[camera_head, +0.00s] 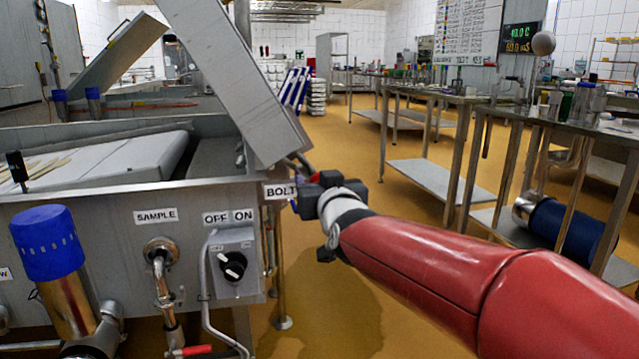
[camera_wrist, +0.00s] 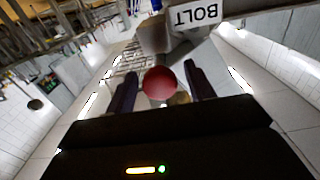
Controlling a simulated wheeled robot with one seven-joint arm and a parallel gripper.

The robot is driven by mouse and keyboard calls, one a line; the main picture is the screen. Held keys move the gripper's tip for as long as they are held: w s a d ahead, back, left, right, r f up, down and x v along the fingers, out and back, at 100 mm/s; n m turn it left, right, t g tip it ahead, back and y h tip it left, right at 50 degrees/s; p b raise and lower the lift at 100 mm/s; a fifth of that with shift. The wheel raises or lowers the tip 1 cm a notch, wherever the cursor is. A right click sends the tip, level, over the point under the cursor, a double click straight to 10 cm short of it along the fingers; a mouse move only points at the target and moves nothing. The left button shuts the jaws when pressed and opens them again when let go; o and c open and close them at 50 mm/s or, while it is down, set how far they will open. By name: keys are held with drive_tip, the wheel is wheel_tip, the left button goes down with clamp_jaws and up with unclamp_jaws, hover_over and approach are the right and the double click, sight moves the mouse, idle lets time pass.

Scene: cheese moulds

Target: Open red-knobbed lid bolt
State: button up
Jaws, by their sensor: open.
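The red knob (camera_wrist: 160,83) of the bolt shows in the wrist view, in the gap between the two dark fingers of my gripper (camera_wrist: 161,70). The fingers stand apart, one on each side of the knob; I cannot tell whether either touches it. A grey metal bracket (camera_wrist: 153,36) lies just beyond the knob, beside the BOLT label (camera_wrist: 197,14), which appears upside down. In the head view my gripper (camera_head: 304,180) is at the right corner of the vat, beside the BOLT label (camera_head: 279,191). The knob is hidden there. A tilted grey metal panel (camera_head: 235,75) rises above this corner.
The vat front (camera_head: 120,215) carries a SAMPLE tap (camera_head: 161,252), an OFF/ON switch box (camera_head: 233,263) and a blue-capped pipe (camera_head: 46,243). Steel tables (camera_head: 440,97) stand at the right. The yellow floor between vat and tables is clear.

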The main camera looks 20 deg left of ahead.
clamp_jaws()
drive_tip(key=b+v, duration=0.1)
drive_tip(key=v, duration=0.4)
drive_tip(key=shift+s, duration=0.2)
idle(0.3)
unclamp_jaws()
